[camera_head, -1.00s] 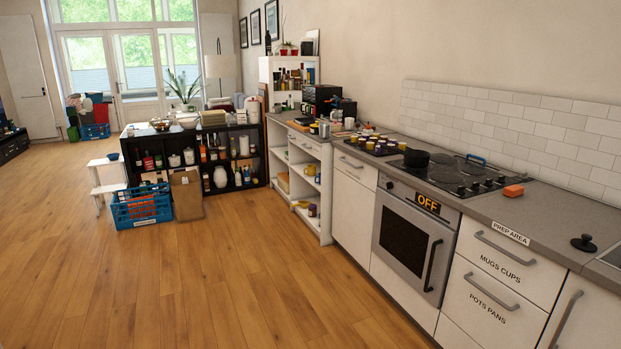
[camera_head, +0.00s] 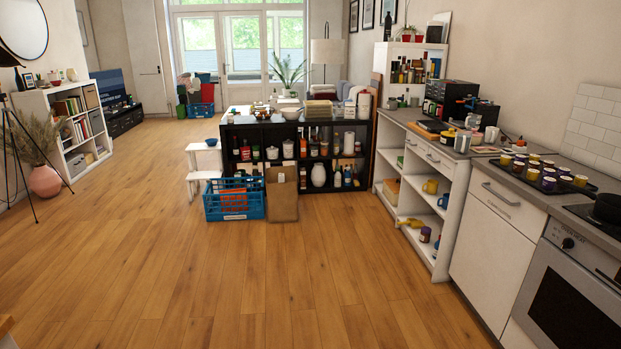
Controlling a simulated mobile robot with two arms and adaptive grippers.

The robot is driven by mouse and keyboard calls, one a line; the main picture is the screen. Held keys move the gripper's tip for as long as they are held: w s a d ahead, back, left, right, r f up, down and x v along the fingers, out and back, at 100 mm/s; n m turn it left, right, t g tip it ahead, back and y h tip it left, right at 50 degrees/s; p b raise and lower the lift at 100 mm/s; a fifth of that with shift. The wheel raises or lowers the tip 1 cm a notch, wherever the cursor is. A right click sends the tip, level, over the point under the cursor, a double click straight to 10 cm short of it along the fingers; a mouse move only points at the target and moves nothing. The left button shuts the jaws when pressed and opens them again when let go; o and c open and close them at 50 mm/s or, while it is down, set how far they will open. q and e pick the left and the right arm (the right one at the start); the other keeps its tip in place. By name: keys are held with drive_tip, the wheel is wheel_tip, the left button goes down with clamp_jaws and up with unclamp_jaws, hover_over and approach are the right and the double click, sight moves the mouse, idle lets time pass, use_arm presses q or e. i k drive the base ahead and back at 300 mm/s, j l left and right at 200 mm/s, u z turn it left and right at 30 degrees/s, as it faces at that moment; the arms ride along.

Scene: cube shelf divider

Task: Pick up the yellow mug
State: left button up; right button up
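A yellow mug (camera_head: 430,187) stands on the upper open shelf of the white cabinet (camera_head: 462,190) at the right, under the counter. It is small and some way off. A blue mug (camera_head: 443,200) is beside it, a little nearer. Neither of my grippers shows in the head view, so no gripper is seen near the mug.
Yellow fruit (camera_head: 410,222) and jars (camera_head: 425,234) lie lower in the same cabinet. A black shelf unit (camera_head: 267,135) with a blue crate (camera_head: 234,214) and a brown paper bag (camera_head: 282,199) before it stands ahead. The wooden floor (camera_head: 230,290) is widely clear.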

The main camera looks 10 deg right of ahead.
sight(432, 185)
drive_tip(key=i+z, duration=0.1)
drive_tip(key=i, duration=1.1)
drive_tip(key=i+j, duration=0.2)
drive_tip(key=i, duration=1)
drive_tip(key=i+l+z, duration=0.25)
drive_tip(key=i+z, duration=0.15)
drive_tip(key=i, duration=0.9)
drive_tip(key=i+j+z, duration=0.2)
drive_tip(key=i+z, duration=0.2)
drive_tip(key=i, duration=0.85)
